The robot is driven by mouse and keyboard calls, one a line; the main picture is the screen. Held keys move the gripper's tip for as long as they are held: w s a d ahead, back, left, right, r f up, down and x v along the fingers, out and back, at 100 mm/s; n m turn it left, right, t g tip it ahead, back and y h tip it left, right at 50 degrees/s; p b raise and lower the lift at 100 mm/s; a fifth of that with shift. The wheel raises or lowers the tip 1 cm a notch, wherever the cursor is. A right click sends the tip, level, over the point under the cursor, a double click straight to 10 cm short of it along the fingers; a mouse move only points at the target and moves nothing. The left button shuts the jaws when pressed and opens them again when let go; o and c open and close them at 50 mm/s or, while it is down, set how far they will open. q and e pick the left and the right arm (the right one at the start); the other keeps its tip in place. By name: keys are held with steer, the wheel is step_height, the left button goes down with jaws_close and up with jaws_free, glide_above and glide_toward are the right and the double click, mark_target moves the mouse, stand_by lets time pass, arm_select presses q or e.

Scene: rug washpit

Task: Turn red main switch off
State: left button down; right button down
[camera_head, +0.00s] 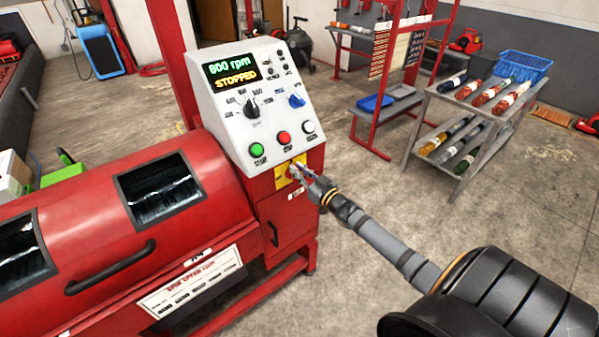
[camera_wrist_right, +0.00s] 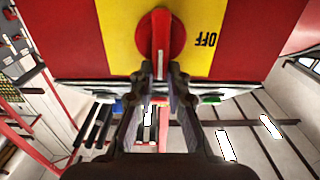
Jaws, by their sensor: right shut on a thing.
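The red main switch (camera_wrist_right: 160,32) is a round red knob with a raised handle on a yellow plate (camera_wrist_right: 110,22), seen close up in the right wrist view. The plate carries the word OFF, upside down in this view. In the head view the yellow plate (camera_head: 282,181) is on the red cabinet below the sloped control panel. My right gripper (camera_head: 300,171) reaches it from the right and partly hides the knob. In the wrist view its fingers (camera_wrist_right: 160,75) are shut on the knob's handle. My left gripper is not in view.
The white control panel (camera_head: 235,123) above has a display reading 800 rpm STOPPED, dials and green, red and white buttons. The red drum machine (camera_head: 195,235) fills the left. A grey rack (camera_head: 425,135) with rolled items stands at right. Bare floor lies between.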

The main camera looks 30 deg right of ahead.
steer(key=shift+s+f+n, duration=0.1)
steer(key=shift+f+n, duration=0.15)
steer(key=shift+n, duration=0.05)
steer(key=n+p, duration=0.1)
steer(key=n, duration=0.1)
steer(key=a+n+p, duration=0.1)
steer(key=n, duration=0.2)
steer(key=a+f+n+p, duration=0.1)
steer(key=n, duration=0.6)
steer(key=shift+a+f, duration=0.35)
steer(key=shift+f, duration=0.05)
steer(key=n, duration=0.4)
steer(key=shift+a+f, duration=0.15)
steer(key=shift+f, duration=0.25)
steer(key=shift+n, duration=0.6)
